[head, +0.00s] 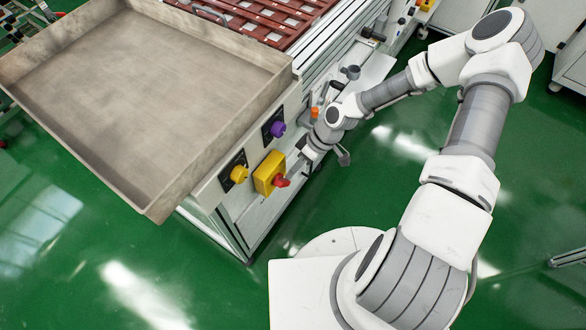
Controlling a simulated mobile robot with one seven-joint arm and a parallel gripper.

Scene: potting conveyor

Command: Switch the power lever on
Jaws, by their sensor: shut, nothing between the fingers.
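A red lever (282,181) sticks out from a yellow box (265,174) on the front panel of the conveyor machine. It looks like the power lever, and its exact on or off position is too small to tell. My gripper (296,167) is shut and empty, pointing down at the panel just up and right of the red lever. Its fingertips are small and partly hidden by my wrist. I cannot tell whether they touch the lever.
A yellow knob (239,174), a purple knob (277,129) and an orange knob (314,113) sit on the same panel. A large grey tray (160,200) overhangs on the left. A red rack (262,22) lies on the conveyor behind. Green floor (400,150) is open to the right.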

